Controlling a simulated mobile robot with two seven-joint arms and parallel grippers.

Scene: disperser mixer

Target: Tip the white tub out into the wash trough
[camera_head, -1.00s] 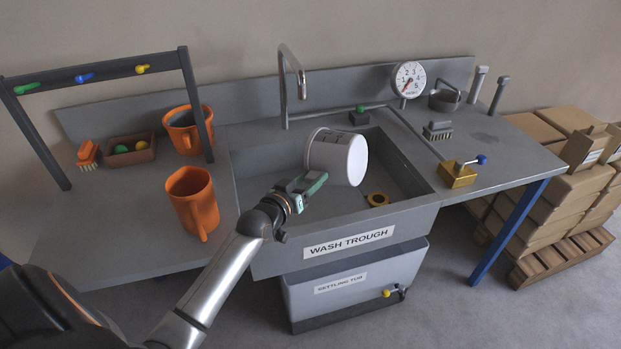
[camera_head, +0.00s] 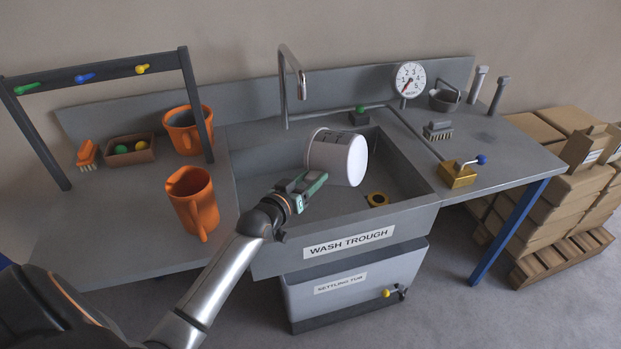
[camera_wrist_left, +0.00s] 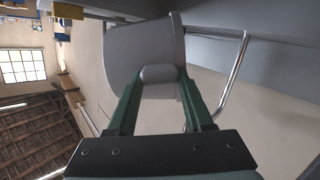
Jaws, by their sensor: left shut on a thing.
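The white tub (camera_head: 330,155) lies tipped on its side in the air over the wash trough (camera_head: 262,225). One round white end faces right; I cannot tell whether this is its mouth or its base. My left gripper (camera_head: 312,183) is at the tub's near left side. In the left wrist view, its green fingers (camera_wrist_left: 158,78) are shut on a rounded grey part of the tub (camera_wrist_left: 135,45). No stream or spill shows below the tub. The drain (camera_head: 377,199) shows on the trough floor. My right gripper is out of view.
The tap (camera_head: 290,75) rises behind the trough.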

